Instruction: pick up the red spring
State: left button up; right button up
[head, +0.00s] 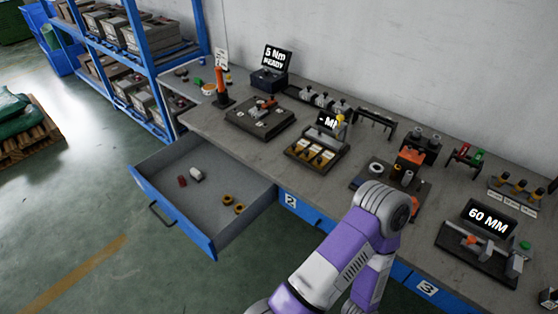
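A small dark red cylinder (182,181), which looks like the red spring, lies on the floor of the open drawer (237,239). It is near the drawer's left side, beside a pale grey piece (196,174). It is too small to make out coils. Neither gripper shows in the head view. One of my purple and grey arms rises from the bottom edge, right of the drawer, and its hand is out of sight.
Two orange-brown rings (239,209) lie near the drawer's right side. The drawer juts out from the grey workbench (250,150), which carries several fixtures and a 60 MM gauge (487,217). A blue shelf rack (150,62) stands at back left.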

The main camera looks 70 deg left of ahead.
aim_at(184, 181)
jog(key=u, duration=3.15)
jog(key=k, duration=0.4)
jog(key=u, duration=0.75)
jog(key=i, duration=1.05)
jog(key=z, duration=0.1)
